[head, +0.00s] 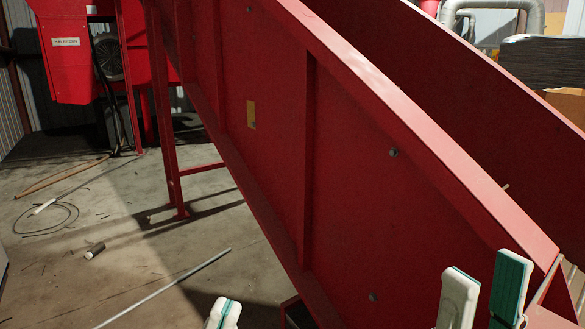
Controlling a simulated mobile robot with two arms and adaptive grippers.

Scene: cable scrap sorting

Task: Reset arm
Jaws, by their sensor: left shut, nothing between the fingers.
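My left gripper (223,313) shows only its pale fingertips at the bottom edge, left of the middle. The fingers are pressed together with nothing between them. My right gripper (484,285) is at the lower right, in front of the lower end of the red conveyor (345,190). Its two white and green fingers point up and stand apart, with no object visible between them. The rest of both grippers and both arms are below the frame.
The red conveyor slopes down across the view to the right. A red machine (75,50) stands at the back left. A long grey rod (165,287), a coiled wire (50,217) and small scraps lie on the concrete floor. Cardboard (568,105) shows at the far right.

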